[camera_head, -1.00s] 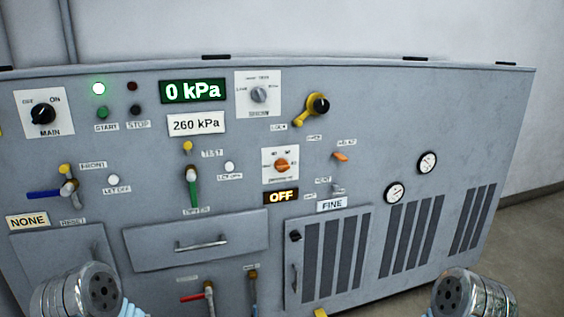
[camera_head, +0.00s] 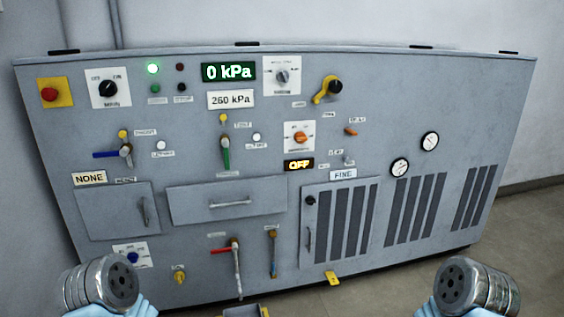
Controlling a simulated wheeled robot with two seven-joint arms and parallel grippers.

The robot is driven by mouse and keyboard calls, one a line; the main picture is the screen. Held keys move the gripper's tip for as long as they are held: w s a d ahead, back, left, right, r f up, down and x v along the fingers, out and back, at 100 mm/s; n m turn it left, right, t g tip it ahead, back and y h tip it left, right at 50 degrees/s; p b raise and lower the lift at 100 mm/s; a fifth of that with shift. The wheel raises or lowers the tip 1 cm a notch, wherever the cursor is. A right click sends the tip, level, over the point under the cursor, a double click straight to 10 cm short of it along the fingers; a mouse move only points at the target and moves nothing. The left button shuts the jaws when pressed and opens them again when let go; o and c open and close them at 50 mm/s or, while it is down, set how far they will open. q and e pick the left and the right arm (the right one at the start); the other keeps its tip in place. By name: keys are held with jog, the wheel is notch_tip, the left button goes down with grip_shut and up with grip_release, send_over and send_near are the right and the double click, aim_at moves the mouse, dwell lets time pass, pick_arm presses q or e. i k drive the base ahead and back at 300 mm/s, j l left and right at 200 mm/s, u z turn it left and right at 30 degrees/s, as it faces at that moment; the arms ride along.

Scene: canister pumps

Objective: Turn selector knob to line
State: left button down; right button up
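The selector knob (camera_head: 282,77) is a small grey knob on a white plate (camera_head: 272,90) at the top middle of the panel, right of the green 0 kPa display. Small words surround it. One at its left seems to read LINE, but the print is blurred. The knob's pointer seems close to upright; its exact setting is too small to tell.
A yellow lever with a black knob (camera_head: 334,87) is right of the selector. The orange knob (camera_head: 300,137) is below it, above the OFF display (camera_head: 299,165). A red button on yellow (camera_head: 49,94) and the MAIN knob (camera_head: 108,88) are at left. Floor shows at right.

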aim_at(283, 76)
jog(key=u, duration=0.2)
jog(key=i+l+u, duration=0.15)
jog(key=l+u, duration=0.15)
jog(key=i+l+u, duration=0.1)
jog(key=l+u, duration=0.15)
jog(key=l, duration=0.25)
jog(key=l+u, duration=0.3)
jog(key=i+l, duration=0.05)
jog(key=l, duration=0.05)
